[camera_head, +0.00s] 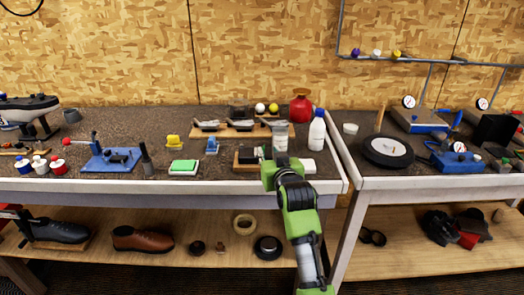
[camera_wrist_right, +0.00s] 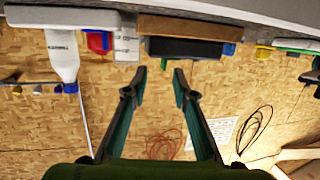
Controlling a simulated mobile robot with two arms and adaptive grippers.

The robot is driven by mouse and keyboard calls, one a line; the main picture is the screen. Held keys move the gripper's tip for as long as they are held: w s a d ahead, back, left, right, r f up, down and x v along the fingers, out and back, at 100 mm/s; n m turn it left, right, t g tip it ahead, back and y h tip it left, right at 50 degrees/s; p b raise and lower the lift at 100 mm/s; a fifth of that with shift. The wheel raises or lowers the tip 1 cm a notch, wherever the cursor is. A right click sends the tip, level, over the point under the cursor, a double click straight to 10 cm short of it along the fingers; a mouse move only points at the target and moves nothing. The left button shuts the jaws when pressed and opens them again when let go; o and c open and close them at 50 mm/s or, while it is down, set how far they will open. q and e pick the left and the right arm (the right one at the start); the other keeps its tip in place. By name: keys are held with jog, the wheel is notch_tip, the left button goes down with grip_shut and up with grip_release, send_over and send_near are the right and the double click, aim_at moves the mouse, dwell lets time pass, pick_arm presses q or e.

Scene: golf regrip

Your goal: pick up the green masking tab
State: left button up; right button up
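A small green piece (camera_wrist_right: 164,63), which may be the masking tab, shows in the right wrist view at the edge of a black block on a wooden base (camera_wrist_right: 185,47). My right gripper (camera_wrist_right: 160,70) is open and empty, with its two fingertips on either side of this piece in the picture. I cannot tell the distance between them. In the head view my right arm reaches over the bench front to the wooden-based block (camera_head: 245,160) and hides part of it. I cannot make out the tab there. My left gripper is not in view.
A white bottle (camera_head: 317,130) and a pale jar (camera_head: 280,137) stand close behind my right gripper. A green-topped pad (camera_head: 184,167) and a blue holder (camera_head: 212,146) lie to the left. A wooden rack (camera_head: 232,131) is behind.

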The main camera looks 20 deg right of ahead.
jog(key=shift+a+p+x, duration=0.1)
jog(key=shift+p+x, duration=0.1)
jog(key=shift+x, duration=1.2)
jog(key=shift+a+p+x, duration=0.15)
jog(key=shift+p+x, duration=0.05)
jog(key=shift+x, duration=1.25)
grip_shut()
